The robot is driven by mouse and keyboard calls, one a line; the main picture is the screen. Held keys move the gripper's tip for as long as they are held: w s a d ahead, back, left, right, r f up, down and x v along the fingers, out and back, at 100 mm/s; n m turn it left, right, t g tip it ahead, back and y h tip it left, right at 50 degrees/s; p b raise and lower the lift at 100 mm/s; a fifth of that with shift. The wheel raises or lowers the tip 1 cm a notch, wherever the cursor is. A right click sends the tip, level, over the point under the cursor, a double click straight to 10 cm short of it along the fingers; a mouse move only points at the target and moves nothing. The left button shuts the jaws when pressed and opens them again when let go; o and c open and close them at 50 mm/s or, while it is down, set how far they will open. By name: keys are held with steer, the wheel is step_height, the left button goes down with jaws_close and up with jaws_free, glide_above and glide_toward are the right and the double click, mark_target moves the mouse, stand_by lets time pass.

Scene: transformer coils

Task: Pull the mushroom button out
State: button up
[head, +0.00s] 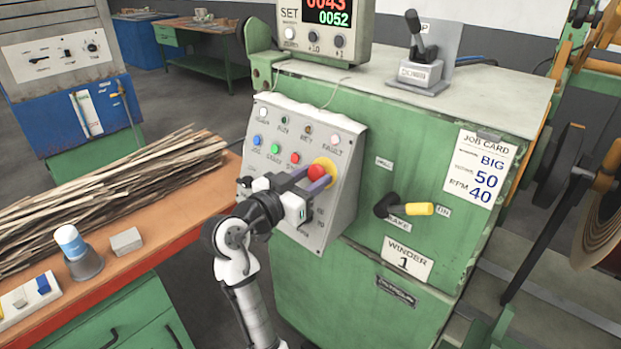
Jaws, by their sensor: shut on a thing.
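The red mushroom button (317,172) sits on a yellow round plate (329,168) at the right side of the grey control panel (346,200). The panel is on the front of the green winder cabinet. My gripper (312,178) reaches in from the lower left, its two fingers on either side of the button. It is shut on the red button. My gripper and wrist hide part of the panel's lower left. How far the button stands out from its plate cannot be told.
Small coloured buttons (275,149) sit above and left of my gripper. A brake lever with a yellow grip (419,209) sticks out to the right. A wooden bench (190,205) with strips, a cup (84,262) and a small grey block (126,241) stands at left.

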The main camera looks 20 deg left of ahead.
steer(key=shift+s+a+r+b, duration=0.15)
steer(key=shift+s+b, duration=0.25)
steer(key=shift+s, duration=0.05)
jaws_close()
steer(key=o, duration=0.8)
jaws_free()
steer(key=o, duration=0.4)
steer(key=shift+s+r, duration=0.1)
steer(key=shift+r, duration=0.05)
steer(key=b+v, duration=0.3)
steer(key=v, duration=1)
steer(key=shift+s+a, duration=0.15)
steer(key=shift+s, duration=0.2)
